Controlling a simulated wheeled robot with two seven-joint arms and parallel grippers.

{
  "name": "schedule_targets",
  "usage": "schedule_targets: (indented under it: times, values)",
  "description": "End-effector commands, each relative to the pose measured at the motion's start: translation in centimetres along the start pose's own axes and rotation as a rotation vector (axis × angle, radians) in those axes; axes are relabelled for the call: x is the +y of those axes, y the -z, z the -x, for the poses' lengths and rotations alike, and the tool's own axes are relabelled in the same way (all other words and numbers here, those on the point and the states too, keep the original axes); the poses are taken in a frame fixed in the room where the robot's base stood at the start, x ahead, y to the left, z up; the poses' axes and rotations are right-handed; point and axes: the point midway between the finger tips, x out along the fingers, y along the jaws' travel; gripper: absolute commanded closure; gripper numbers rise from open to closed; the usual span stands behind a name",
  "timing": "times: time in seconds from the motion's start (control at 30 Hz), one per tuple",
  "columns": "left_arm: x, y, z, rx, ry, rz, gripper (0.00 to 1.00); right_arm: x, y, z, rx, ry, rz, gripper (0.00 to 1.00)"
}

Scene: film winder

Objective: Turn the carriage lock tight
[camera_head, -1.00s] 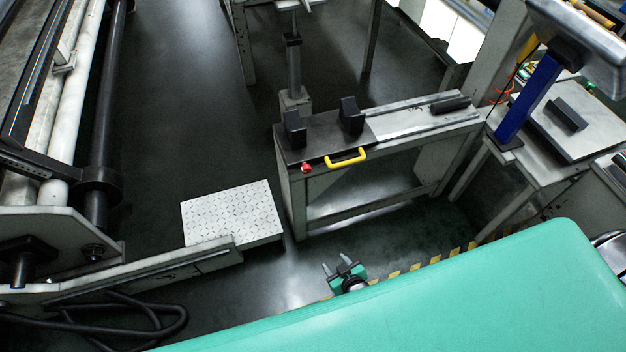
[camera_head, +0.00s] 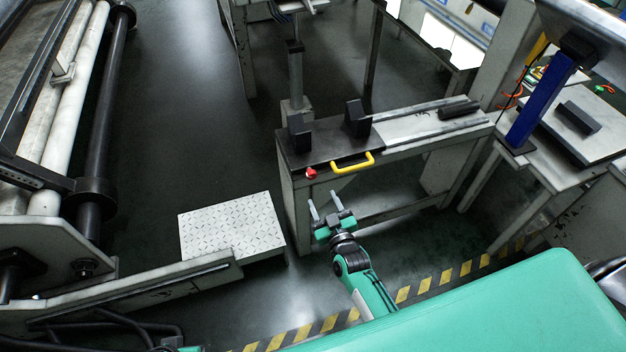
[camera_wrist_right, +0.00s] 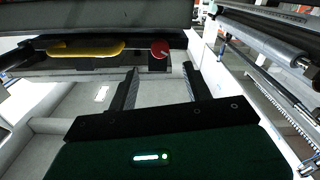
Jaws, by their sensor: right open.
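A red knob (camera_head: 311,173), which looks like the carriage lock, sits on the front edge of the metal bench (camera_head: 400,157). A yellow handle (camera_head: 353,166) is just to its right. In the right wrist view the red knob (camera_wrist_right: 159,49) shows beyond the fingertips, with the yellow handle (camera_wrist_right: 85,50) to its left. My right gripper (camera_head: 323,198) is open and empty, in front of and below the knob, apart from it. The right wrist view also shows its parted fingers (camera_wrist_right: 159,72) with nothing between them.
Two black blocks (camera_head: 357,118) stand on the bench top. A patterned metal step (camera_head: 231,225) lies left of the bench. A blue post (camera_head: 540,98) stands at the right. Rollers (camera_head: 104,120) fill the left side. The floor before the bench is clear.

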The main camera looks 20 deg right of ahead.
Motion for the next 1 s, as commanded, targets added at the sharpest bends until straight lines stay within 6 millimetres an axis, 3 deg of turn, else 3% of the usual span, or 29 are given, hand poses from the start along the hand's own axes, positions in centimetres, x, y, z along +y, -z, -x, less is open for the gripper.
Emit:
schedule_targets:
  times: [0.2, 0.5, 0.97, 1.0]
  values:
    - [0.0, 0.1, 0.7, 0.01, 0.001, 0.0, 0.64, 0.0, 0.0, -4.2, 0.001, 0.0, -0.002, 0.5]
    - [0.0, 0.2, 1.8, 0.021, 0.001, -0.001, 0.64, 0.0, -0.1, -8.3, -0.001, 0.0, -0.001, 0.5]
    - [-0.1, 0.5, 2.6, 0.034, 0.002, -0.001, 0.64, 0.0, -0.1, -9.4, -0.002, 0.001, -0.001, 0.5]
    - [-0.1, 0.4, 2.5, 0.033, 0.002, -0.001, 0.64, 0.0, -0.1, -9.4, -0.002, 0.001, -0.001, 0.54]
